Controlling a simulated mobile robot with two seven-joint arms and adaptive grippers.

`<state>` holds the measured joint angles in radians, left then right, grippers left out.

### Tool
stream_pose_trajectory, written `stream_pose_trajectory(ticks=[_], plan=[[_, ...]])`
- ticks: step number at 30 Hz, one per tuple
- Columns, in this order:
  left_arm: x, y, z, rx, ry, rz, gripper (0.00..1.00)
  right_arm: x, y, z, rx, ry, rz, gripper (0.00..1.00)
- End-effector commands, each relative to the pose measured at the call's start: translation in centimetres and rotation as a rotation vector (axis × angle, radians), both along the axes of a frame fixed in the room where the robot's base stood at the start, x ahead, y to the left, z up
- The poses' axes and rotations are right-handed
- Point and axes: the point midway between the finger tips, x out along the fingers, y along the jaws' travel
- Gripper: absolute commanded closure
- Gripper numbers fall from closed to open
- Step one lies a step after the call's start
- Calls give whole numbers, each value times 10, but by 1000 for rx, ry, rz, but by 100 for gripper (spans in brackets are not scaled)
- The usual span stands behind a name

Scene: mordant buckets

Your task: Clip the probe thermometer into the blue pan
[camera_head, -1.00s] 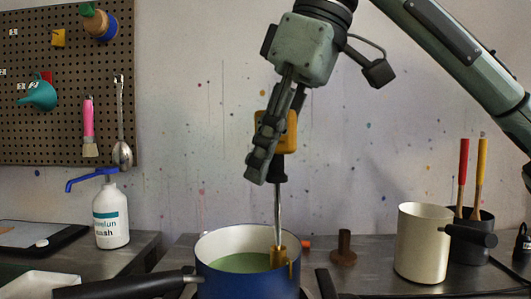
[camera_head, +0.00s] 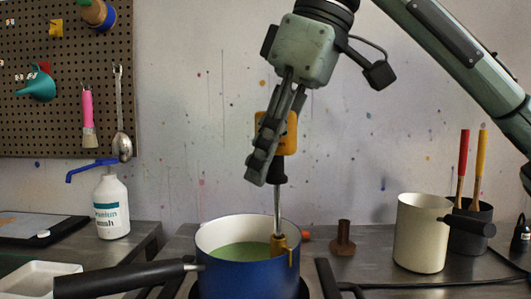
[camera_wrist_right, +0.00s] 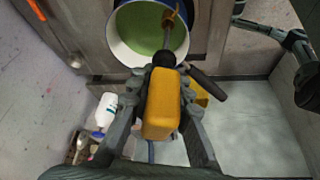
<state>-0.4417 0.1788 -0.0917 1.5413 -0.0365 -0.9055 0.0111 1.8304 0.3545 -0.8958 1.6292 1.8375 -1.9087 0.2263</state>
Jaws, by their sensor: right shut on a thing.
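The blue pan (camera_head: 240,278) stands at the bottom middle of the head view, white inside, with green liquid in it and a black handle to the left. The probe thermometer (camera_head: 291,132) has a yellow body, a black collar and a metal stem. My right gripper (camera_head: 268,165) is shut on its body above the pan. The stem runs down to a brass-coloured clip (camera_head: 280,246) at the pan's right rim. In the right wrist view the yellow body (camera_wrist_right: 162,105) sits between the fingers and the stem points into the pan (camera_wrist_right: 124,42). Whether the stem is seated in the clip is unclear. My left gripper is not in view.
A cream pot (camera_head: 420,235) and a dark pot with red and yellow handled tools (camera_head: 470,230) stand at the right. A brown spool-like piece (camera_head: 343,240) stands behind the pan. A white pump bottle (camera_head: 111,207) and a white tray (camera_head: 40,278) are at the left.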

Motion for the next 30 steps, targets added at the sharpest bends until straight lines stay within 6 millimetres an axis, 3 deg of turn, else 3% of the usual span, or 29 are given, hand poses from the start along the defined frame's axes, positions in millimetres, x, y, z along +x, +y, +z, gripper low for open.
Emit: stream_pose_trajectory(ticks=[10,30], plan=[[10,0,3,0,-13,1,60,0,0,-4,1,0,-1,100],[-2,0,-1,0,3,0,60,0,-1,-14,1,0,0,100]])
